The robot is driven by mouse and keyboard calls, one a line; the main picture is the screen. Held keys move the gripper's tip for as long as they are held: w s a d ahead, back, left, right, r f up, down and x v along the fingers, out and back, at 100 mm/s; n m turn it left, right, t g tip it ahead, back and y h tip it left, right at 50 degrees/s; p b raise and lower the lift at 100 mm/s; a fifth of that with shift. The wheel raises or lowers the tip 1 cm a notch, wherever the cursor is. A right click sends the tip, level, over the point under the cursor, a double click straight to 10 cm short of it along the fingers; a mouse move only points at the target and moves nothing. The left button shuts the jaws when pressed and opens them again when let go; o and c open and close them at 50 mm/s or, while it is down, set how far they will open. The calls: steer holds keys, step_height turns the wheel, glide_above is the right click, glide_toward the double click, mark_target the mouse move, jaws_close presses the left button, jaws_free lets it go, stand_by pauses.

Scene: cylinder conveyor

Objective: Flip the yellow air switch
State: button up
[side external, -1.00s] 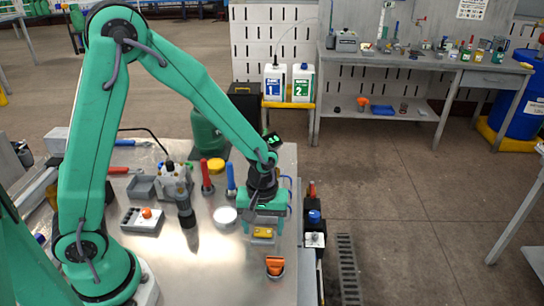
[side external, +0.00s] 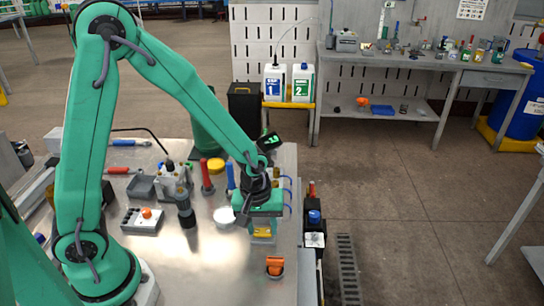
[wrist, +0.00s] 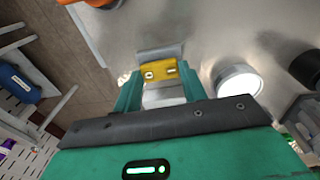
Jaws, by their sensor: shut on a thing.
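The yellow air switch (side external: 262,233) is a small yellow piece on a grey block near the right edge of the metal table. My gripper (side external: 263,222) is directly over it with its fingers pointing down and drawn in around it. In the wrist view, the yellow air switch (wrist: 157,70) shows two light round spots on its face. The two green fingers of my gripper (wrist: 159,84) stand on either side of it, shut on it. The lower part of the switch is partly hidden by my gripper.
A white round container (side external: 224,216) stands just left of my gripper, and also shows in the wrist view (wrist: 238,82). An orange-topped item (side external: 275,265) stands in front. Red (side external: 206,178) and blue (side external: 230,178) handles stand behind left. The table's right edge is close.

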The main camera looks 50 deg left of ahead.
mark_target(258, 232)
steer(key=shift+a, duration=0.1)
steer(key=o, duration=1)
steer(key=shift+r, duration=0.1)
steer(key=shift+s+r, duration=0.15)
steer(key=shift+r, duration=1.5)
steer(key=shift+s+r, duration=0.1)
steer(key=shift+r, duration=1.5)
steer(key=shift+s+r, duration=0.1)
steer(key=shift+r, duration=0.45)
steer(key=shift+a+r, duration=0.1)
